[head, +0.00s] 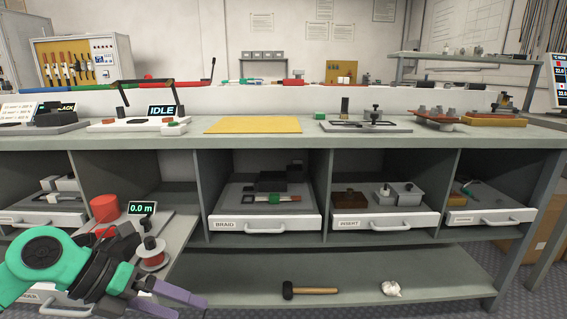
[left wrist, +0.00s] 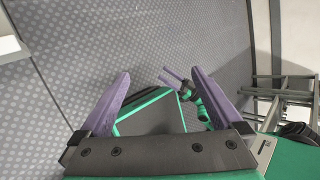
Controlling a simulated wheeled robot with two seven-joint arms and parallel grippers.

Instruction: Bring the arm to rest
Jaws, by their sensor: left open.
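My left gripper (head: 180,300) is at the lower left of the head view, with its green and black arm coming in from the left. Its purple fingers are in front of the bench's lower left part. In the left wrist view the two purple fingers (left wrist: 160,75) stand wide apart, with nothing between them except the view of the floor and parts of my body. My right gripper (left wrist: 178,80) shows small beyond them, with purple fingers; its opening is too small to judge. The right arm is not in the head view.
A grey workbench spans the head view, with a yellow mat (head: 253,125) and an IDLE display (head: 162,111) on top. Below are open drawers, including BRAID (head: 263,222). A spool (head: 151,255) and a 0.0 m display (head: 142,208) stand near my left gripper. A mallet (head: 309,291) lies on the bottom shelf.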

